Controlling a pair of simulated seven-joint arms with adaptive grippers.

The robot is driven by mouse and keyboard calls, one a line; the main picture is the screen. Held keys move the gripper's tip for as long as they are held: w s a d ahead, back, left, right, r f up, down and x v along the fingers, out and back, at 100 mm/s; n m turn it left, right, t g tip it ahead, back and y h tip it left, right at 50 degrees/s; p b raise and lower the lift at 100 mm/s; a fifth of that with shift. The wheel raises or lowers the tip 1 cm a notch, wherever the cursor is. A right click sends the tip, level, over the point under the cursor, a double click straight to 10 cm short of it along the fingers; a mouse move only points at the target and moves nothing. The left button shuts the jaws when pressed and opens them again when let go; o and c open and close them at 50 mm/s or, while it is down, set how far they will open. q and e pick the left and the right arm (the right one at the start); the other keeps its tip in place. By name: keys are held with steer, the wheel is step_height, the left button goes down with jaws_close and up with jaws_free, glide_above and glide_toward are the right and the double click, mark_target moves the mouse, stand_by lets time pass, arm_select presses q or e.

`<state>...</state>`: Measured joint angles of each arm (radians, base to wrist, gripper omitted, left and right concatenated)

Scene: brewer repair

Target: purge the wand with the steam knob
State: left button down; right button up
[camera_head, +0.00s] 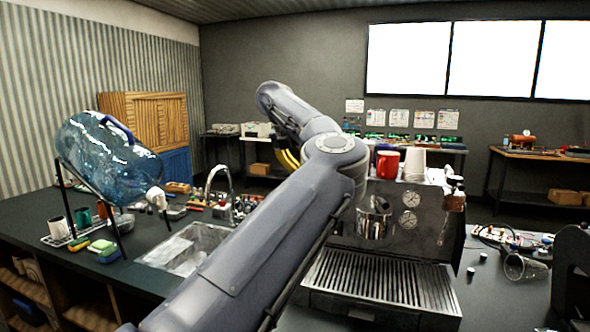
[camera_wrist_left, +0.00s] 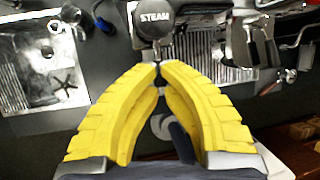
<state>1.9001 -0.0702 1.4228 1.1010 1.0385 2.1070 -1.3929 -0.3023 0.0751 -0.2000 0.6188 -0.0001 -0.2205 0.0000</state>
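In the head view the yellow fingers (camera_head: 288,158) show partly behind my arm; the knob is hidden there. The brewer (camera_head: 425,240) stands behind my arm. A thin dark rod at its right side (camera_head: 445,226) may be the wand. My right gripper is not in view.
A red mug (camera_head: 387,164) and paper cups (camera_head: 415,163) stand on the brewer, above its slatted drip tray (camera_head: 380,282). Left are a sink (camera_head: 187,248) with a faucet and a blue water jug (camera_head: 105,155) on a stand. A clear glass (camera_head: 522,267) lies right.

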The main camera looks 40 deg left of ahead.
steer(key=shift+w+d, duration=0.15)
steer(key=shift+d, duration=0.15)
arm_select(q)
steer(key=c, duration=1.7)
jaws_free()
steer(key=shift+w+f, duration=0.2)
steer(key=shift+w, duration=0.05)
steer(key=shift+o, duration=1.3)
steer(key=shift+s+r, duration=0.1)
steer(key=shift+r, duration=0.15)
steer(key=v, duration=1.1)
steer(key=shift+s+r, duration=0.2)
steer(key=shift+r, duration=0.15)
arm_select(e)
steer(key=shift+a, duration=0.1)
